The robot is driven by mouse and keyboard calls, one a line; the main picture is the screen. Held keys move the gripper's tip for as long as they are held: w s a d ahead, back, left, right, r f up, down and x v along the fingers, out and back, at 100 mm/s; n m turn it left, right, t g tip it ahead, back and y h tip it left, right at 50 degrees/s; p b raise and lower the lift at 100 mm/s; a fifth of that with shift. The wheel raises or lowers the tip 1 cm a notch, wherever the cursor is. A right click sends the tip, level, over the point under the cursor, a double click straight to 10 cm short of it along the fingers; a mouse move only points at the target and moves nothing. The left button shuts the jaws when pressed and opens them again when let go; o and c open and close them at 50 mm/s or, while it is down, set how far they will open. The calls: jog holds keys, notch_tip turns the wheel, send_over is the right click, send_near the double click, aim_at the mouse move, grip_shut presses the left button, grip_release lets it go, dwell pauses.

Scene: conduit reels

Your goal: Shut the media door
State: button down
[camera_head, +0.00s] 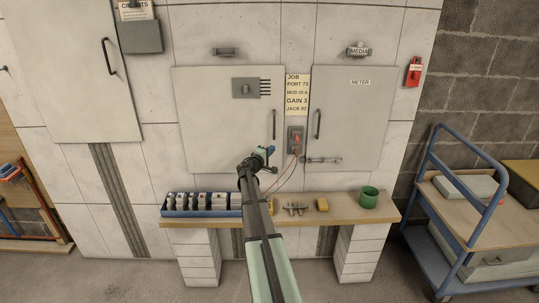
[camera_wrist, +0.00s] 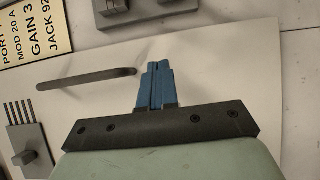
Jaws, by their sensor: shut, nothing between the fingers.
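The MEDIA label (camera_head: 359,51) sits at a small dark handle high on the right, above the grey door marked METER (camera_head: 350,118). That door has an upright bar handle (camera_head: 317,123) and a bolt (camera_head: 323,160) low on its left side. A second grey door (camera_head: 215,120) on the left has a bar handle (camera_head: 274,124), which also shows in the wrist view (camera_wrist: 86,79), and a slotted plate (camera_head: 251,88). I cannot tell how far either door stands open. My gripper (camera_head: 270,150) is shut and empty, its blue fingertips (camera_wrist: 155,68) near the left door's handle.
A job card (camera_head: 297,94) and a meter with red leads (camera_head: 296,138) are between the doors. The shelf (camera_head: 340,213) below holds a blue tray (camera_head: 205,212), small parts and a green cup (camera_head: 369,197). A blue trolley (camera_head: 440,200) stands at right.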

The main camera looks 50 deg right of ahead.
jog(key=shift+w+d, duration=0.35)
jog(key=shift+d, duration=0.1)
jog(key=shift+a, duration=0.1)
jog(key=s+a, duration=0.4)
jog(key=a, duration=0.3)
jog(key=shift+a, duration=0.3)
jog(key=shift+s, duration=0.1)
dwell(0.7)
